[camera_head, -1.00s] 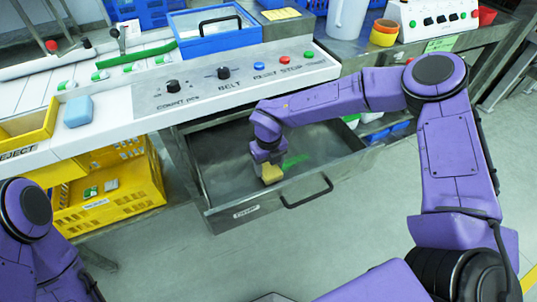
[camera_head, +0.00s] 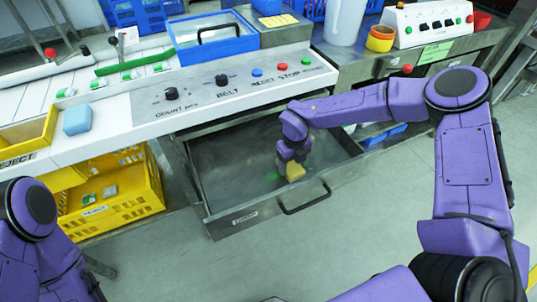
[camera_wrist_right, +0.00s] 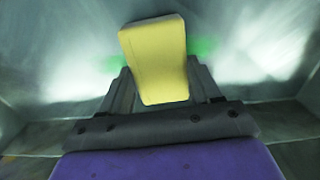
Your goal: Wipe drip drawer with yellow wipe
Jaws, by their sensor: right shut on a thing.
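The drip drawer (camera_head: 232,218) is pulled out below the control panel. It is a grey metal tray with a black handle and a label on its front. My right gripper (camera_head: 292,165) reaches down inside it and is shut on the yellow wipe (camera_head: 295,172). In the right wrist view the wipe (camera_wrist_right: 155,60) stands between the fingers of the gripper (camera_wrist_right: 160,92). Green smears (camera_wrist_right: 205,47) show on the drawer floor on both sides of the wipe. Whether the wipe touches the floor is hard to tell. My left arm shows at lower left; its gripper is out of view.
The control panel (camera_head: 240,88) with knobs and buttons overhangs the drawer's back. A yellow crate (camera_head: 125,192) stands left of the drawer. The floor in front is clear.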

